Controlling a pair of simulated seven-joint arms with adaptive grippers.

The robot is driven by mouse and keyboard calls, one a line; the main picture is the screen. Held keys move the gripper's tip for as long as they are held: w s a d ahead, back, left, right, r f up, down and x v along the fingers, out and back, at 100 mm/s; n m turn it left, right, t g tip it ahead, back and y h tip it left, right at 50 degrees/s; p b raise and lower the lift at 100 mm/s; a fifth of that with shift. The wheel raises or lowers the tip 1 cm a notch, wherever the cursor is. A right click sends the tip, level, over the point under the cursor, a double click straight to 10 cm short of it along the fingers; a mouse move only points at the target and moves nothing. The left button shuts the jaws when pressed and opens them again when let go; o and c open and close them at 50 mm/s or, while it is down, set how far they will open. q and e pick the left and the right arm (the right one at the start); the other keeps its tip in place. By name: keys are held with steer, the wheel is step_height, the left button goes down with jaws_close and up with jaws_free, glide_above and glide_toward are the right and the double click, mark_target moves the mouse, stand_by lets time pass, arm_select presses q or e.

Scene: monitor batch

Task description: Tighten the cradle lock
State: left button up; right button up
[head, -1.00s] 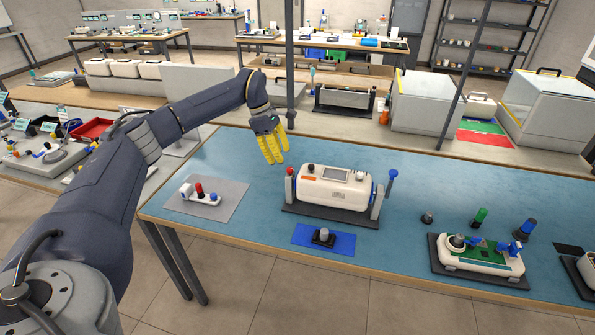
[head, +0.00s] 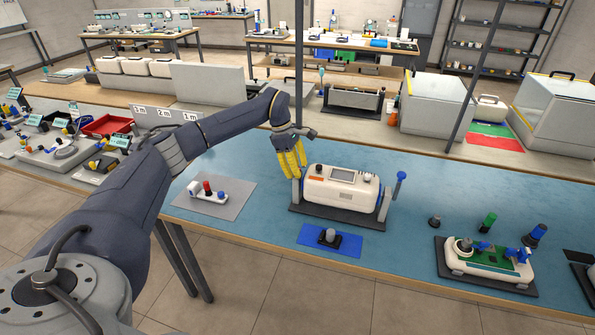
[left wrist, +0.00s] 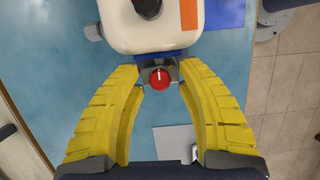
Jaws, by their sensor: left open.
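A white monitor (head: 325,194) with a small screen sits in a dark cradle (head: 335,220) on the blue table. A blue-topped lock knob (head: 401,175) stands at the cradle's right post. A red knob (left wrist: 160,78) on the left post shows in the left wrist view, but my gripper hides it in the head view. My left gripper (head: 294,172) points down at the cradle's left end. In the left wrist view its yellow fingers are open, one on each side of the red knob. I cannot tell whether they touch it. My right gripper is not in view.
A grey mat (head: 236,204) with a small red-knobbed device (head: 207,190) lies left of the cradle. A blue mat (head: 345,243) with a dark-based knob (head: 328,236) lies in front. A green-board fixture (head: 487,263) and loose coloured parts stand to the right.

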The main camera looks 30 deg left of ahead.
arm_select(q)
steer(key=shift+r, duration=0.1)
stand_by(0.6)
steer(key=shift+r, duration=1.1)
steer(key=shift+n+t, duration=0.5)
steer(key=shift+n, duration=1.2)
steer(key=shift+f, duration=0.15)
steer(key=shift+f, duration=1.1)
steer(key=shift+o, duration=0.3)
jaws_close()
